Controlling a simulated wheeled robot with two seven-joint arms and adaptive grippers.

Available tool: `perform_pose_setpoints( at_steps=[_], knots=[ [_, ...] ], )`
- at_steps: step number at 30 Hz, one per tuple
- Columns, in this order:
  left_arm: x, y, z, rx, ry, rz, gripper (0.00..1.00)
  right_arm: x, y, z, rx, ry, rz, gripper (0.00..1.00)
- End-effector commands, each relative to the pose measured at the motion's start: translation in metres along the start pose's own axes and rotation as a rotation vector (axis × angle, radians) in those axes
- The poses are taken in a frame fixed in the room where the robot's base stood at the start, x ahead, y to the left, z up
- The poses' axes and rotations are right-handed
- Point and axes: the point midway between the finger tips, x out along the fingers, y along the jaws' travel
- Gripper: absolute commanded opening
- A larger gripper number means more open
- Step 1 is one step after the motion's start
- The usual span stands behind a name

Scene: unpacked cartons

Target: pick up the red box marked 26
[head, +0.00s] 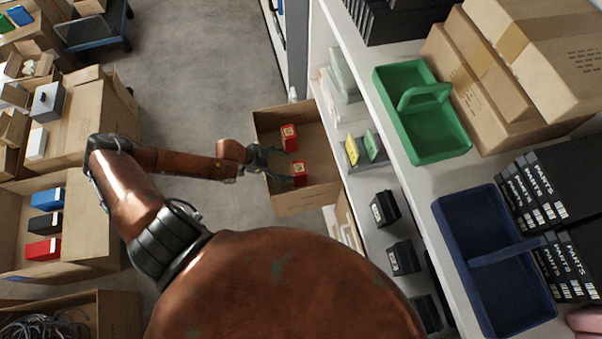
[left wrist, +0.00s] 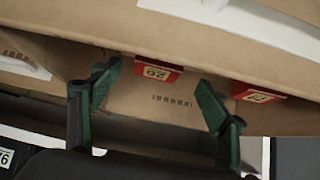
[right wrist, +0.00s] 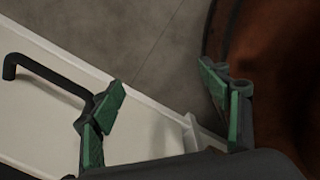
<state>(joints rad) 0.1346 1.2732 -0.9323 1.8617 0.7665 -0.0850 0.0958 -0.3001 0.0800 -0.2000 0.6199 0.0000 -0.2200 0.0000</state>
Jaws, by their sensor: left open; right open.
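The red box marked 26 (left wrist: 158,72) has a pale label and stands in a cardboard carton (left wrist: 130,112) in the left wrist view. A second red box (left wrist: 258,92) with another label is to its right. The head view shows two red boxes, one higher (head: 289,137) and one lower (head: 299,173), in the open carton (head: 300,203); I cannot read their numbers there. My left gripper (head: 274,163) is open at the carton's left side. In the left wrist view the marked box appears between its spread fingers (left wrist: 155,88), apart from them. My right gripper (right wrist: 168,88) is open and empty.
A shelf unit stands right of the carton, with a green basket (head: 440,145), a blue basket (head: 450,215) and black cartons. Open cartons with small boxes line the left. Grey floor (head: 200,60) is clear between. A pale surface (right wrist: 60,130) lies below my right gripper.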

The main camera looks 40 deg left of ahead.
Motion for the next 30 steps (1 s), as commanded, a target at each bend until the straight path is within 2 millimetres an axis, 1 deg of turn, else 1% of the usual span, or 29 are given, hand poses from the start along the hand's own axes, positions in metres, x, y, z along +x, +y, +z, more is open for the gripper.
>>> perform_pose_setpoints(
  at_steps=[1,8,12,15,18,25,30],
  knots=[
    [0.007,0.001,0.0,-0.001,0.001,0.001,0.7,0.003,0.0,0.001,0.0,-0.002,0.0,0.7],
    [0.032,0.002,-0.004,0.0,0.001,0.003,0.7,0.009,-0.001,0.004,0.0,-0.007,-0.001,0.7],
    [0.054,0.003,-0.008,-0.001,0.002,0.003,0.7,0.016,-0.001,0.008,0.0,-0.014,-0.002,0.7],
    [0.066,0.003,-0.007,0.0,0.001,0.002,0.7,0.02,-0.002,0.01,0.0,-0.017,-0.002,0.7],
    [0.071,0.002,-0.007,0.001,0.0,0.002,0.7,0.021,-0.002,0.01,0.0,-0.018,-0.002,0.7],
    [0.071,0.002,-0.009,0.002,0.0,0.001,0.7,0.02,-0.002,0.01,0.0,-0.018,-0.003,0.7],
    [0.071,0.002,-0.008,0.002,0.0,0.002,0.59,0.02,-0.002,0.01,0.0,-0.017,-0.003,0.7]
  ],
)
